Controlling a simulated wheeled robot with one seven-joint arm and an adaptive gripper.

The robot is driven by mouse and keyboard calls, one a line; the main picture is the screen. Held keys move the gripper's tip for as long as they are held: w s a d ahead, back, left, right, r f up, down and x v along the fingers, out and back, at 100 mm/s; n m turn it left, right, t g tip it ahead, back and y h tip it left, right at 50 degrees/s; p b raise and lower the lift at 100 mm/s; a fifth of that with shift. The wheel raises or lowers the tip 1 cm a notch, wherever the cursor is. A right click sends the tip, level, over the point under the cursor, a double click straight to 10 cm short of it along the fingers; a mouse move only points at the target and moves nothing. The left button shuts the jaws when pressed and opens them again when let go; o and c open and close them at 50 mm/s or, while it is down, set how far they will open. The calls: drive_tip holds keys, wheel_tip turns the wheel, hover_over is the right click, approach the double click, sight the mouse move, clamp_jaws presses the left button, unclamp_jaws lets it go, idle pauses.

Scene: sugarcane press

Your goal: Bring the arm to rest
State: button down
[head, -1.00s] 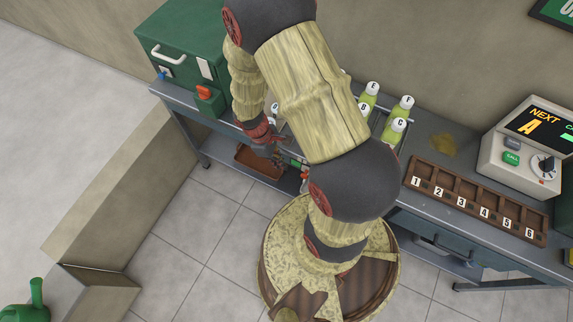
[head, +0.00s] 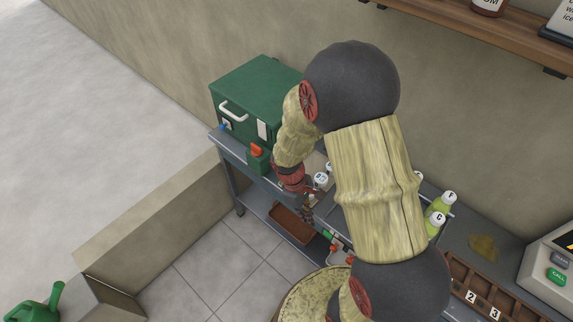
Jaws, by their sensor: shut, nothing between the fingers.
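My gripper (head: 308,209) hangs in front of the bench's front edge, at the end of my bent arm. It points down and its fingers are shut with nothing between them. The gripper is small and dark in the head view, partly over the lower shelf. My arm's upper links hide the middle of the bench and much of the bottle rack.
A green press box (head: 257,92) with a white handle stands at the bench's left end. Green bottles (head: 440,205) labelled F and C stand right of my arm. A numbered wooden rack (head: 490,285) and a call box (head: 552,265) are farther right. A brown tray (head: 291,225) sits below.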

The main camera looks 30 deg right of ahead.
drive_tip(key=s+a+r+m+t, duration=0.1)
drive_tip(key=a+r+m+t, duration=0.1)
drive_tip(key=r, duration=0.9)
drive_tip(key=s+a+r+m+t+y, duration=0.1)
drive_tip(key=a+r+t, duration=0.3)
drive_tip(key=r, duration=0.7)
drive_tip(key=s+a+r+m+t, duration=0.2)
drive_tip(key=s+a+r+m, duration=0.1)
drive_tip(key=r, duration=0.9)
drive_tip(key=shift+s+a+t+y, duration=0.15)
drive_tip(key=shift+a+t+y, duration=0.25)
drive_tip(key=shift+a, duration=0.05)
